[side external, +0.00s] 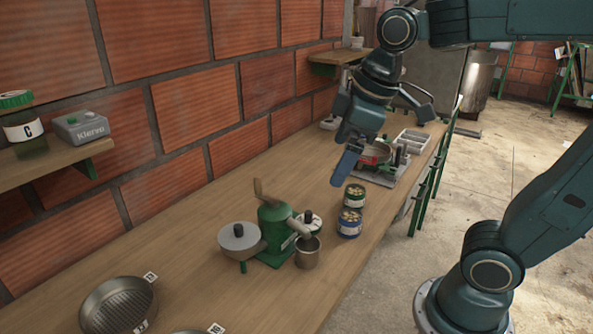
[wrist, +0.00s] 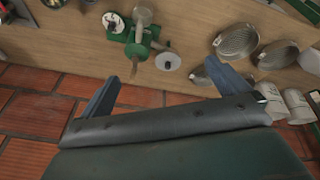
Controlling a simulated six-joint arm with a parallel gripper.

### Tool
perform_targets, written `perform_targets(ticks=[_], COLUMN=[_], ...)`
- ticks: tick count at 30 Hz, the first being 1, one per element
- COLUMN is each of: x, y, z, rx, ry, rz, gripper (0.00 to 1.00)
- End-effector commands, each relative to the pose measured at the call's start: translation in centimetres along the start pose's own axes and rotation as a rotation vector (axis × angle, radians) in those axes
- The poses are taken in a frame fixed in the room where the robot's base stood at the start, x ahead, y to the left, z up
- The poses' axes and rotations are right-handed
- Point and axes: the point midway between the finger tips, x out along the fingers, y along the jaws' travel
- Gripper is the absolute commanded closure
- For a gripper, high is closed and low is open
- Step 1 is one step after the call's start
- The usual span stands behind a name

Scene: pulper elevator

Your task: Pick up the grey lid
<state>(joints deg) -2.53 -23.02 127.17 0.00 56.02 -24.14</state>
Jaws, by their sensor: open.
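The grey lid (side external: 228,243) is a flat round disc with a dark knob, lying level on a grey bowl-like part left of the green pulper (side external: 272,232). In the wrist view the grey lid (wrist: 167,62) shows beside the green pulper (wrist: 140,38), beyond and between my two fingers. My gripper (side external: 346,168) is in the air above the bench, up and to the right of the lid in the side view, well apart from it. In the wrist view my gripper (wrist: 168,85) has its blue fingers wide apart with nothing between them.
A paler disc with a dark knob (side external: 310,226) and a metal cup (side external: 307,254) stand by the pulper. Two labelled cans (side external: 349,224) are to its right. A ribbed metal pan (side external: 118,305) lies at front left. The brick wall (side external: 180,105) borders the bench.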

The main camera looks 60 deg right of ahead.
Motion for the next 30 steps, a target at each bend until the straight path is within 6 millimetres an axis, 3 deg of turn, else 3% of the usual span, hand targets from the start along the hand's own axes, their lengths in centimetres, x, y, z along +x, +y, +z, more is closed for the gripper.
perform_targets(ticks=[14,24,30], x=[4.6,10.2,13.6], y=[2.1,2.6,2.5], z=[-8.9,-14.3,-16.4], rx=[-0.484,-0.828,-0.999], ry=[-0.120,-0.179,-0.199], rz=[-0.105,-0.208,-0.268], gripper=[0.00,0.00,0.00])
